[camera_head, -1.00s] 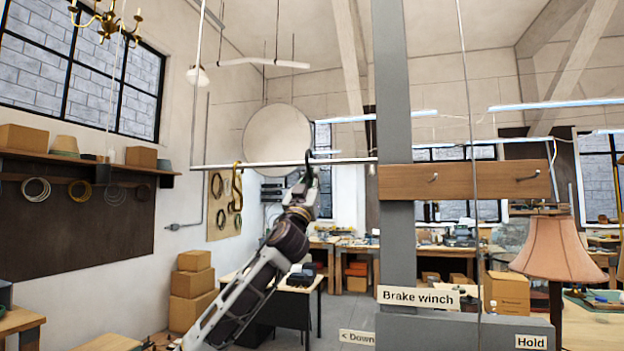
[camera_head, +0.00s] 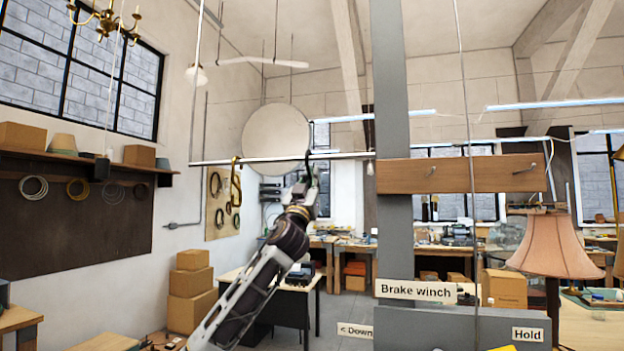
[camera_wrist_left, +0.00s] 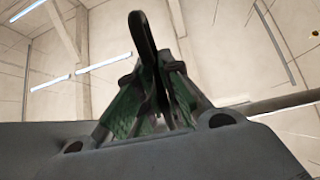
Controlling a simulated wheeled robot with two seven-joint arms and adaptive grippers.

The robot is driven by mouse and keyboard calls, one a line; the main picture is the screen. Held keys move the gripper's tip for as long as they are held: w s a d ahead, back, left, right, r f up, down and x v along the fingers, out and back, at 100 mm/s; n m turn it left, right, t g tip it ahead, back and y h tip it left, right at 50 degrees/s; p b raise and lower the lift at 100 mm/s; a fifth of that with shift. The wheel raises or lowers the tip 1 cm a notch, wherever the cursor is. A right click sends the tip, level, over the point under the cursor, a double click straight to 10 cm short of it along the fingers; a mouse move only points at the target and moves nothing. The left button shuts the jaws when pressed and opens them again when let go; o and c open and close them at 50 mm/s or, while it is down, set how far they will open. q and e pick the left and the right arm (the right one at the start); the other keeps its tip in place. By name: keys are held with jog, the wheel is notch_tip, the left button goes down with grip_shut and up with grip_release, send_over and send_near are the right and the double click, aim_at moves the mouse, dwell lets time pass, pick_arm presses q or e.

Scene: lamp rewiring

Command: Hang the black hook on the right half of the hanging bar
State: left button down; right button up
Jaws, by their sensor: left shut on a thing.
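The black hook (camera_head: 308,161) is in the head view, upright at the tip of my left gripper (camera_head: 307,184). My left gripper is shut on its lower part. Its curved top overlaps the right half of the thin hanging bar (camera_head: 271,159); I cannot tell whether it is over the bar or in front of it. In the left wrist view, the black hook (camera_wrist_left: 142,36) rises from between the green-padded fingers of my left gripper (camera_wrist_left: 154,88). A pale bar-like piece shows at the right there. My right gripper is not in view.
A brass-coloured hook (camera_head: 235,182) hangs on the bar's left half. A grey post (camera_head: 391,90) with a wooden crosspiece (camera_head: 460,176) stands just right of the bar's end. A pink lampshade (camera_head: 555,247) is at the lower right.

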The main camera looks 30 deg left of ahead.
pick_arm(q)
jog(key=c, duration=1.5)
grip_release()
jog(key=shift+w+f, duration=0.1)
jog(key=shift+w, duration=0.1)
jog(key=shift+s, duration=0.1)
jog(key=shift+s+f, duration=0.1)
jog(key=shift+f, duration=0.05)
jog(key=shift+s+f, duration=0.3)
jog(key=shift+f, duration=0.05)
jog(key=v, duration=1)
jog(key=shift+s+f, duration=0.15)
jog(key=shift+s, duration=0.1)
jog(key=shift+d, duration=0.1)
jog(key=shift+s, duration=0.1)
dwell(0.4)
